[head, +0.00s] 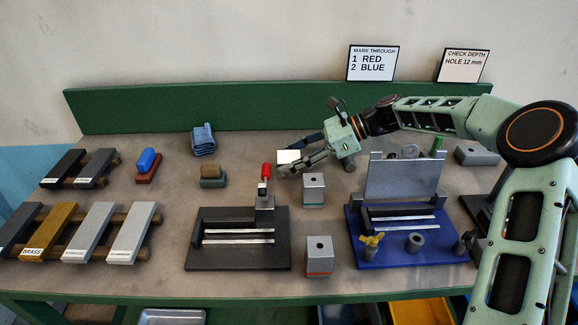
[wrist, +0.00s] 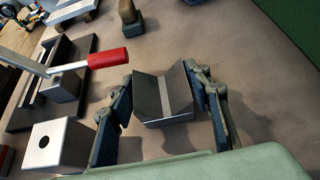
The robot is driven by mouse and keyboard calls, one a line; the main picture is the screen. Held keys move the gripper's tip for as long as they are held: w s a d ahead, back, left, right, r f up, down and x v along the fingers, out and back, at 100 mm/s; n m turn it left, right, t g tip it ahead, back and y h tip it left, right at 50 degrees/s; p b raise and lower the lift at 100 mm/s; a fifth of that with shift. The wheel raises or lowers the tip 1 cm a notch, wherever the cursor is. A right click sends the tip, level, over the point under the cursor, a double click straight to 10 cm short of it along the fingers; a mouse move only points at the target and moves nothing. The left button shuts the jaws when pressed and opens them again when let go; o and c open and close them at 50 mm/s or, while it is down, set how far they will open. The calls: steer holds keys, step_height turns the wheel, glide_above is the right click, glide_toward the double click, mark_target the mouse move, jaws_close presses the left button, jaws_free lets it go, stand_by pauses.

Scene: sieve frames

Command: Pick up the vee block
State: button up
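The vee block is a grey metal block with a wide V-shaped groove on top. In the wrist view the vee block (wrist: 165,97) lies on the bench between the two fingers of my gripper (wrist: 160,80). A narrow gap shows at each side, so the gripper looks open and not pressed on it. In the head view my gripper (head: 300,155) reaches down to the left over the back middle of the bench. A pale face of the vee block (head: 288,157) shows there, partly hidden by the fingers. I cannot tell the exact finger height.
A red-handled clamp on a dark fixture (head: 240,253) stands front left of the gripper. Two drilled blocks, one with a green band (head: 313,188) and one with a red band (head: 319,255), stand nearby. A blue fixture (head: 410,250) is at right. A green back rail (head: 200,107) runs behind.

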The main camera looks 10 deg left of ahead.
jaws_close()
steer(key=shift+r, duration=0.15)
steer(key=shift+r, duration=0.1)
